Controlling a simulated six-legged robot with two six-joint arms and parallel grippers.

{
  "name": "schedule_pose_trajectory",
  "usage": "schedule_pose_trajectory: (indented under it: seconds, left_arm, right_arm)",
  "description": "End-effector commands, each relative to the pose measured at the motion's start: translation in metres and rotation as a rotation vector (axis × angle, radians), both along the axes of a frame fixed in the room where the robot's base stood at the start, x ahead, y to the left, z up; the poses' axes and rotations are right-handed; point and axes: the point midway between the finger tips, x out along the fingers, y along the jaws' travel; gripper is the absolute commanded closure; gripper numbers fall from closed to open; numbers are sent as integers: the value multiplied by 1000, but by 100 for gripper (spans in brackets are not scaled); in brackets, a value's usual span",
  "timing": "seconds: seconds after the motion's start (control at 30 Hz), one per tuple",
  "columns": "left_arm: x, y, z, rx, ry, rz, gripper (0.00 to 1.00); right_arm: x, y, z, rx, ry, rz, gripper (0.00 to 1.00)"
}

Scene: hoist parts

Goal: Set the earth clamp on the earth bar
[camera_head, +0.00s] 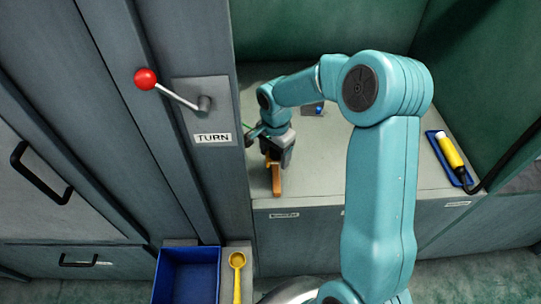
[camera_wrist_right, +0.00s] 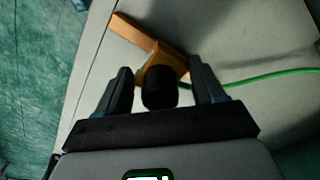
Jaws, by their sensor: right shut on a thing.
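My right gripper (camera_head: 276,160) is shut on the earth clamp and points down over the counter. In the right wrist view, the clamp's black grip (camera_wrist_right: 160,88) stands between the two fingers, and its brass-yellow head (camera_wrist_right: 165,60) is beyond it. A green cable (camera_wrist_right: 270,79) runs off to the right. The copper-coloured earth bar (camera_head: 277,181) lies just below the gripper, and it also shows in the wrist view (camera_wrist_right: 132,33). The clamp head overlaps the bar; I cannot tell whether it is seated on it. My left gripper is not in view.
A red-knobbed lever (camera_head: 145,79) with a TURN label sticks out from the cabinet at left. A yellow-and-black tool (camera_head: 451,152) lies on a blue mat at right. A blue bin (camera_head: 187,249) and a yellow spoon-shaped part (camera_head: 237,262) are in front. The counter's middle right is clear.

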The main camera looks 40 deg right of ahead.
Motion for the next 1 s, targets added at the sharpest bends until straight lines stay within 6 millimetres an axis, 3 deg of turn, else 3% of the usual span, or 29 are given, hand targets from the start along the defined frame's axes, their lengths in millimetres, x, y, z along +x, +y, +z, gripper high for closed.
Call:
schedule_pose_trajectory:
  seconds: [0.7, 1.0]
  left_arm:
    - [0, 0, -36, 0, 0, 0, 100]
    - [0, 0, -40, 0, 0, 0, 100]
  right_arm:
    - [-1, 1, -47, 0, -1, 1, 70]
    - [0, 3, -51, 0, -1, 2, 70]
